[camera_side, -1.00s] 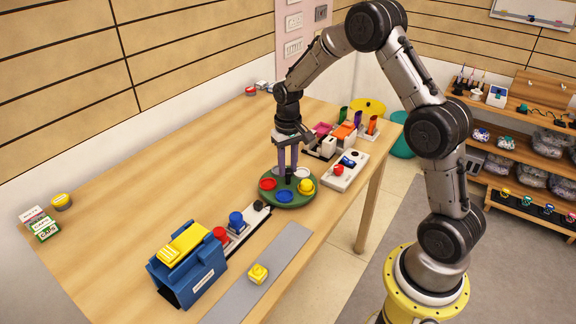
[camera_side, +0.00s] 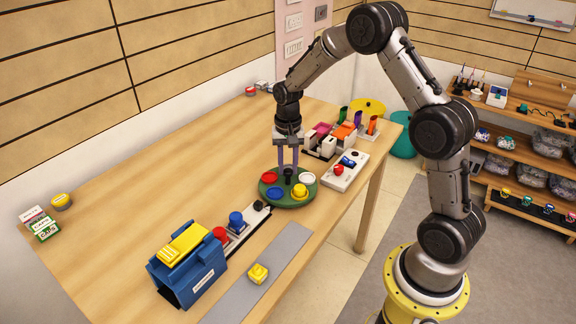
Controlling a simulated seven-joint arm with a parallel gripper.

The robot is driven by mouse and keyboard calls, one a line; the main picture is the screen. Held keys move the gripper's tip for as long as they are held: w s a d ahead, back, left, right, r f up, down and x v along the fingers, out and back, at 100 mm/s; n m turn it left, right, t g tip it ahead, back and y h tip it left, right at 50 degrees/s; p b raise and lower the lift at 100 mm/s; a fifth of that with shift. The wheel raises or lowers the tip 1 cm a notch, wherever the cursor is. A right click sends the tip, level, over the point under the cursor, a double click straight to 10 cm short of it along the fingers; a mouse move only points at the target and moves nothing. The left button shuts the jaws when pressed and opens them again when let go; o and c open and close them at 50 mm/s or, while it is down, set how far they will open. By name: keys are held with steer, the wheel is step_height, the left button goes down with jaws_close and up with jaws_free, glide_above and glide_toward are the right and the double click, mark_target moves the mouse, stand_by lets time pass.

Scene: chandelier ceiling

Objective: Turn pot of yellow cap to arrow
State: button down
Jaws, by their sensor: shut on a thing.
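A round green turntable (camera_side: 288,203) lies on the table and carries several coloured pots. The pot with the yellow cap (camera_side: 300,191) is at its front right. A blue-capped pot (camera_side: 275,194) is at the front left, a red one (camera_side: 269,178) at the left and a white one (camera_side: 307,178) at the right. A black knob (camera_side: 288,174) stands at the centre. My gripper (camera_side: 288,165) points straight down over the centre, its purple fingers shut on the knob. I cannot make out an arrow at this size.
A white box with a red button (camera_side: 339,169) stands close right of the turntable. A black-ended strip with blue and red knobs (camera_side: 236,219) and a blue box (camera_side: 188,265) are at the front left. The table's left and back are mostly clear.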

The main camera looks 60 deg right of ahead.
mark_target(288, 170)
steer(key=shift+r+m, duration=0.15)
steer(key=shift+m, duration=6.75)
steer(key=c, duration=0.6)
jaws_free()
step_height(288, 170, up, 14)
